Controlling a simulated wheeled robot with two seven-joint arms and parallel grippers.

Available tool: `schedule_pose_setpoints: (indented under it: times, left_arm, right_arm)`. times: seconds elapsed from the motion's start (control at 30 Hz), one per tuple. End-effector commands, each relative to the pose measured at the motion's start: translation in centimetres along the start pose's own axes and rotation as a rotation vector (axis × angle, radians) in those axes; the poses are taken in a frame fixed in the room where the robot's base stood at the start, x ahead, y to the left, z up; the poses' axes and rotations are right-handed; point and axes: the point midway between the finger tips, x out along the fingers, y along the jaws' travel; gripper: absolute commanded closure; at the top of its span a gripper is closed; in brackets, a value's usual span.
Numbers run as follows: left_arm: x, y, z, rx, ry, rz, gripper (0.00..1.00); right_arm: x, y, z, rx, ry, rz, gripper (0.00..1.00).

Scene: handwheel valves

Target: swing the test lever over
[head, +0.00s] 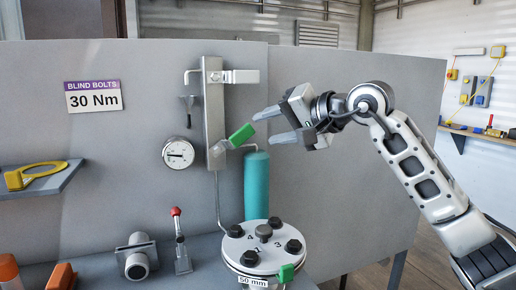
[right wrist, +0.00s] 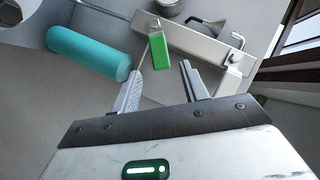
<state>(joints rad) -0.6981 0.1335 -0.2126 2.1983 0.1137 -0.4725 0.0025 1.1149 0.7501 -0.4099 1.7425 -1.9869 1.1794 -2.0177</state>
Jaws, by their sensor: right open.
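A lever with a green grip (head: 240,135) sits on the lower part of the upright grey metal block (head: 214,105) on the panel. Its grip slants up to the right. My right gripper (head: 266,127) is open and empty, just to the right of the green grip, with its fingers pointing left. In the right wrist view the green grip (right wrist: 160,52) lies ahead of the two open fingertips (right wrist: 160,72), with no clear contact. My left gripper is not in view.
A teal cylinder (head: 257,187) stands below the green grip. A round bolted flange (head: 263,250), a pressure gauge (head: 178,153) and a red-tipped lever (head: 180,240) are nearby. A white-handled lever (head: 241,76) is above. The panel right of the cylinder is clear.

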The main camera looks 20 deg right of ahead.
Motion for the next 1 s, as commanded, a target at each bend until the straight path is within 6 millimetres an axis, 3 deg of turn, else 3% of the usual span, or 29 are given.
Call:
schedule_pose_setpoints:
  times: [0.57, 0.97, 1.0]
  left_arm:
    - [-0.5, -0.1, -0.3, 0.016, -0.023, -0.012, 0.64]
    - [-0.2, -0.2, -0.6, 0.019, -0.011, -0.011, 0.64]
    - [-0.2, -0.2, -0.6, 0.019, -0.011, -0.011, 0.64]
  right_arm:
    - [7.1, -0.1, 0.1, 0.004, -0.006, 0.000, 0.55]
    - [7.0, 0.0, 0.1, 0.002, -0.002, 0.000, 0.55]
    - [7.0, 0.0, 0.1, 0.002, -0.002, 0.000, 0.67]
